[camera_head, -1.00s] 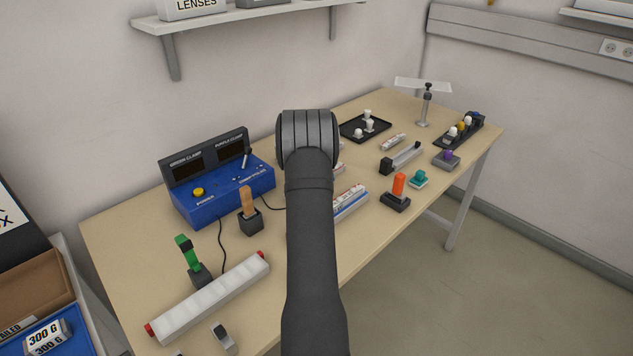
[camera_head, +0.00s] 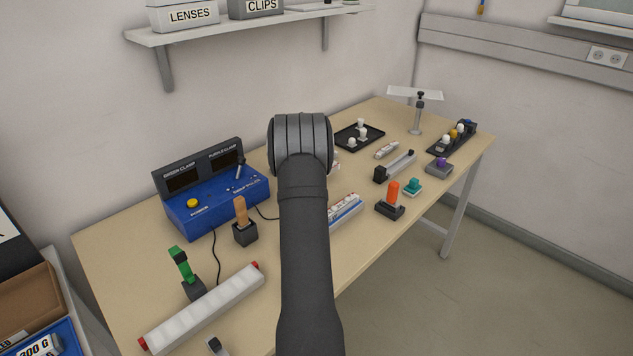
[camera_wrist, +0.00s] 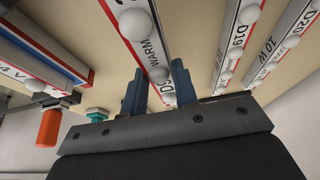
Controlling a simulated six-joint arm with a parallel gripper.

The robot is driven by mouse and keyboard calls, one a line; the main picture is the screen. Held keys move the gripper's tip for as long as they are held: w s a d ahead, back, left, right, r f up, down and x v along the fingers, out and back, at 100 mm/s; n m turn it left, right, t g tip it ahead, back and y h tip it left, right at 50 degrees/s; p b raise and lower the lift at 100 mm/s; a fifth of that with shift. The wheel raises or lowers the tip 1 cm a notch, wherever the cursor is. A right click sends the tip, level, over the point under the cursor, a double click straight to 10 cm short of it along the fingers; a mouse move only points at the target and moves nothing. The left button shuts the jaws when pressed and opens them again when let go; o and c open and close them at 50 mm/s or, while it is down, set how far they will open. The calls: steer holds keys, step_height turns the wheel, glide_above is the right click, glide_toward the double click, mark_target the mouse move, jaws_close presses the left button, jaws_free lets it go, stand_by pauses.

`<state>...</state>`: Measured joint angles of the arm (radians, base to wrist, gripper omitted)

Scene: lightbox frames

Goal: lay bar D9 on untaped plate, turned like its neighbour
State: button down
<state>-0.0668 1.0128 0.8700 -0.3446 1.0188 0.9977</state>
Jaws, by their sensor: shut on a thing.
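In the wrist view my gripper (camera_wrist: 158,88) is shut on a pale bar (camera_wrist: 155,48) with white domes, a red edge stripe and the print "WARM". Its D number does not show, so I cannot confirm it is D9. Other domed bars lie to the right, one marked D19 (camera_wrist: 234,40) and one marked D20 (camera_wrist: 285,45); they are apart from the held bar. I cannot tell which plate is untaped. In the head view my arm hides the gripper and the held bar.
Red-and-blue-striped bars (camera_head: 345,210) lie right of my arm. Nearby stand an orange-handled piece (camera_head: 391,200) and a teal knob (camera_head: 412,187). A blue console (camera_head: 218,205), a long white light bar (camera_head: 203,308) and a black tray (camera_head: 358,137) are also on the table.

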step_height(320, 180, up, 5)
steer(key=shift+r, duration=0.2)
steer(key=shift+a+r, duration=0.1)
steer(key=shift+r, duration=0.35)
steer(key=s+a+r+n+t+y, duration=0.1)
steer(key=s+a+r+n+y, duration=0.1)
steer(key=s+a+r+n, duration=0.3)
steer(key=s+a+r+n+g+y, duration=0.15)
steer(key=s+a+n+y, duration=0.35)
steer(key=s+n, duration=0.9)
steer(key=s+a+f+n+g, duration=0.1)
steer(key=s+a+n+g, duration=0.2)
steer(key=s+n, duration=0.8)
steer(key=s+a+f+n+g, duration=0.25)
steer(key=s+n, duration=0.35)
steer(key=s, duration=1)
glide_above(190, 317)
steer(key=w+d, duration=0.1)
steer(key=shift+g+h, duration=0.3)
steer(key=f, duration=0.6)
steer(key=shift+d, duration=0.2)
steer(key=shift+a+f, duration=0.3)
steer(key=shift+f, duration=1.85)
steer(key=c, duration=1.1)
jaws_free()
steer(key=shift+f, duration=0.1)
steer(key=shift+c, duration=0.2)
